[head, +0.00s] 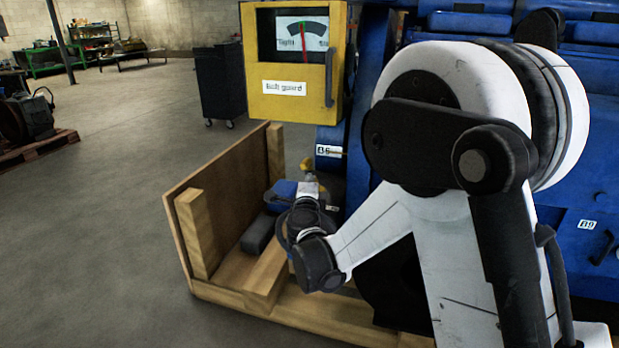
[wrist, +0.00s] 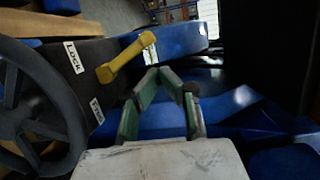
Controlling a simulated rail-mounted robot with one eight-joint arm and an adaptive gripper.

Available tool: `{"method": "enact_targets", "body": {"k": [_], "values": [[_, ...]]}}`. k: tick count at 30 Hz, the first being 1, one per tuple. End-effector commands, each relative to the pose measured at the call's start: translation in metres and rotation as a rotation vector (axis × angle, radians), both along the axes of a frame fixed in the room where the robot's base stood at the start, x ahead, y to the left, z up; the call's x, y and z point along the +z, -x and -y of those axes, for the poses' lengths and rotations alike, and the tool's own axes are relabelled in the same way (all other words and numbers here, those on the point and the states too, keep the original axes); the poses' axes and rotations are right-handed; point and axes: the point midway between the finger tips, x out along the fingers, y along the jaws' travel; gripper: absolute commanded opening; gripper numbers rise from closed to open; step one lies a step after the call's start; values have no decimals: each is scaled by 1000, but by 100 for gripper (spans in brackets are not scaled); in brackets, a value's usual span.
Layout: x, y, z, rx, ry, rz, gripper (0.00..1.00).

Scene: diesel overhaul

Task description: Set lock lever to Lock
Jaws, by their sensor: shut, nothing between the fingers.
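The yellow lock lever (wrist: 127,58) shows in the wrist view, left of the middle. Its lower end sits on a dark panel and its handle points up and right. A white "Lock" label (wrist: 74,57) is left of and above its lower end; a second label (wrist: 97,110), seemingly "Free", is below it. My gripper (wrist: 166,77) is just right of and below the handle, its green-sided fingers converging to shut, with nothing seen between them. A gap shows between fingers and lever. In the head view my gripper is small and partly hidden beside a blue part.
A dark handwheel (wrist: 40,110) lies left of the lever. Blue machine parts (wrist: 240,105) are close on the right. In the head view, a yellow gauge box (head: 295,105) hangs above, and a wooden crate (head: 215,205) encloses the left side.

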Motion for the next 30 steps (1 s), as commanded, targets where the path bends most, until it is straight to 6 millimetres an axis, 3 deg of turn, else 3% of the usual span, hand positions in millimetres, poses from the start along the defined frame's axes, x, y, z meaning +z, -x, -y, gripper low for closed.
{"method": "enact_targets", "body": {"k": [8,14,21,30], "values": [[7,1,2,10,16,6,0],[56,16,12,85,142,45,0],[113,55,26,218,375,70,0],[139,122,50,377,673,23,0]]}}
